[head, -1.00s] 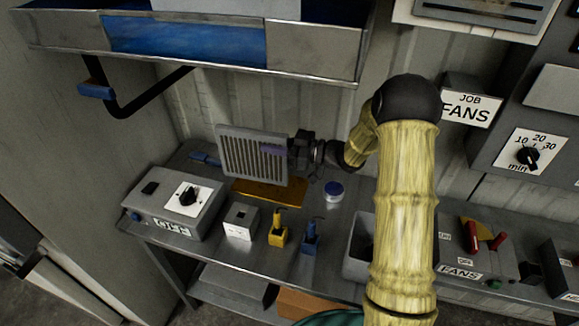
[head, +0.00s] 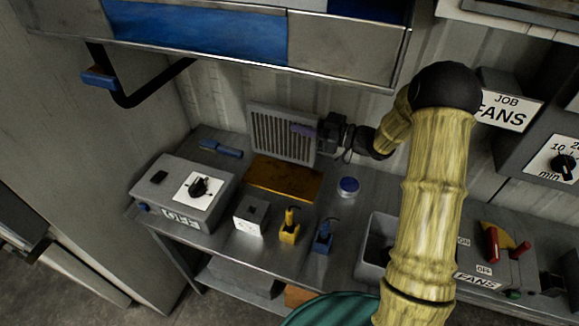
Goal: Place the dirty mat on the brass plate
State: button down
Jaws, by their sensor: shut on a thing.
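The mat (head: 275,134) is a grey, ribbed, framed panel. It is upright and slightly tilted, in front of the corrugated back wall. My gripper (head: 318,133) is shut on its right edge, with my arm reaching in from the right. The brass plate (head: 284,178) is a flat, gold-brown rectangle on the grey bench, just below and in front of the mat. Its top face is bare. The mat's lower edge is close to the plate's back edge; I cannot tell whether they touch.
A grey box with a dial (head: 199,188) stands left of the plate. A white block (head: 250,215), a yellow holder (head: 289,228) and a blue holder (head: 323,238) stand in front. A round blue-topped item (head: 348,187) is at right. A shelf (head: 255,45) hangs above.

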aim_at(301, 150)
jog(key=f, duration=0.5)
jog(key=shift+a+p, duration=0.25)
jog(key=shift+p, duration=0.05)
jog(key=shift+f+p, duration=0.3)
jog(key=shift+f, duration=1.85)
jog(key=shift+w+f, duration=0.1)
jog(key=c, duration=1.2)
grip_release()
jog(key=shift+c, duration=0.2)
